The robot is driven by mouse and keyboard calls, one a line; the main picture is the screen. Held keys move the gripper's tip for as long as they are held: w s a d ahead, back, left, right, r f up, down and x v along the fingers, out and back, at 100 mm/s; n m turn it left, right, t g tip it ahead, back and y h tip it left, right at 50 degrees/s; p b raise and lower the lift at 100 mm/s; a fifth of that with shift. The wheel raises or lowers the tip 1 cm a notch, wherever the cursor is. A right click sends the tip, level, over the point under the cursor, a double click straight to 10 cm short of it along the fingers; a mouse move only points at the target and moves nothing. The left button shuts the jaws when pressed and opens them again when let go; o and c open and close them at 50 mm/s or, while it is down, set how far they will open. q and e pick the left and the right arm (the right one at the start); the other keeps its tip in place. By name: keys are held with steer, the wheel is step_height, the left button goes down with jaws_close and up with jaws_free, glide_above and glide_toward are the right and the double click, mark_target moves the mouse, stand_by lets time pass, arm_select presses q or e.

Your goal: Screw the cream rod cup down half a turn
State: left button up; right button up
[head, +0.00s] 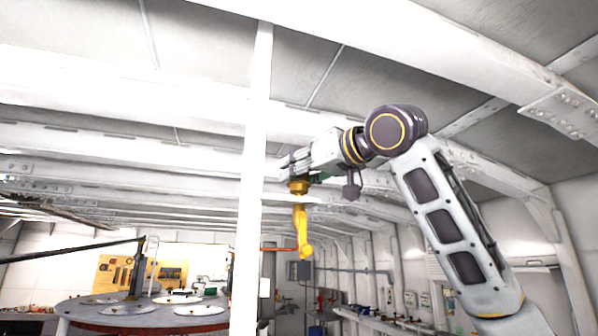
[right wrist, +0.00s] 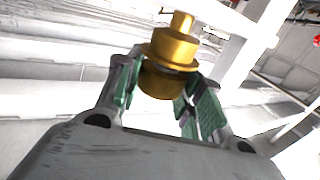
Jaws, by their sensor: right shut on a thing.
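My right gripper (head: 297,178) is raised in the middle of the head view, by a white post. It is shut on a gold, stepped round piece (head: 298,188). In the right wrist view the green-padded fingers (right wrist: 162,86) grip both sides of this gold piece (right wrist: 172,47), below its wide flange. A narrower stem sticks out past the flange. I cannot make out a cream rod cup as such, nor whether the gold piece is threaded onto anything. A yellow curved part (head: 302,234) hangs below the gripper; I cannot tell whether they are joined. My left gripper is out of view.
The white vertical post (head: 252,150) stands close left of the gripper. White ceiling beams (head: 395,35) run overhead. A large round table (head: 150,312) with several pale discs is at the lower left, and a tool board (head: 115,272) is behind it. A bench lies at the lower right.

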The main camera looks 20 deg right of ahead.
steer(key=shift+m+t+h, duration=0.4)
steer(key=shift+m+h, duration=0.4)
steer(key=shift+h, duration=0.4)
steer(key=o, duration=1)
steer(key=shift+v, duration=6.05)
